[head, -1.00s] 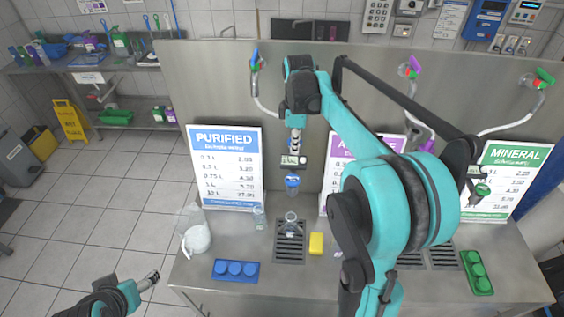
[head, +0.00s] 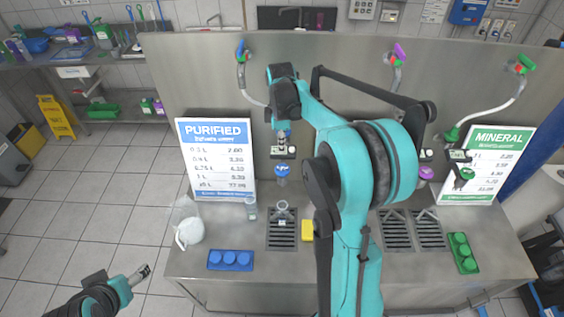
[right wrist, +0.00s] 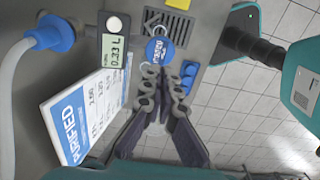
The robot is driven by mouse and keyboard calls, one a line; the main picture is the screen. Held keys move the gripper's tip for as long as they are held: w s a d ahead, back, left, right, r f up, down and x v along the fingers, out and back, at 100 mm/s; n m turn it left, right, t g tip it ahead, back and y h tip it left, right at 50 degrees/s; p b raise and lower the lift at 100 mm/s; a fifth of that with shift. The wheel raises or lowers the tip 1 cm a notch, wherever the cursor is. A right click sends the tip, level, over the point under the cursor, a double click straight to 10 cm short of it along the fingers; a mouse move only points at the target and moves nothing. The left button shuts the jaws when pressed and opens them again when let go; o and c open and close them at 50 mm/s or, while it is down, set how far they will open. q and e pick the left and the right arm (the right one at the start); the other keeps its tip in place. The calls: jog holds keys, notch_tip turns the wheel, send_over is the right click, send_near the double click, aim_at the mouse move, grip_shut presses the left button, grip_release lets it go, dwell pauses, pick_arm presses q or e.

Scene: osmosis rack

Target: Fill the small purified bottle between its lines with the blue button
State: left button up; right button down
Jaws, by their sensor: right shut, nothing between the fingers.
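The blue button (right wrist: 157,50) is a round blue cap in the right wrist view, and the blue piece (head: 282,172) shows below the meter in the head view. My right gripper (right wrist: 166,74) is shut and empty, its fingertips right at the button's edge; I cannot tell whether they press it. The meter (right wrist: 115,52) beside it reads about 0.33 L. A clear bottle (head: 282,211) stands upright on the left drain grate, below the blue piece. Its lines and water level are too small to read. My left gripper (head: 145,272) hangs at lower left, away from the counter.
A small clear bottle (head: 251,208) and a larger clear jug (head: 188,231) stand left of the grate. A blue cap tray (head: 230,260) and a yellow sponge (head: 307,230) lie nearby. The PURIFIED sign (head: 217,160) stands behind. The counter's front is mostly clear.

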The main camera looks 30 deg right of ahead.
aim_at(282, 169)
notch_tip(282, 169, down, 8)
jog(key=shift+p, duration=0.35)
notch_tip(282, 169, down, 2)
jog(key=shift+b, duration=1.15)
jog(key=shift+s+r, duration=0.1)
dwell(5.9)
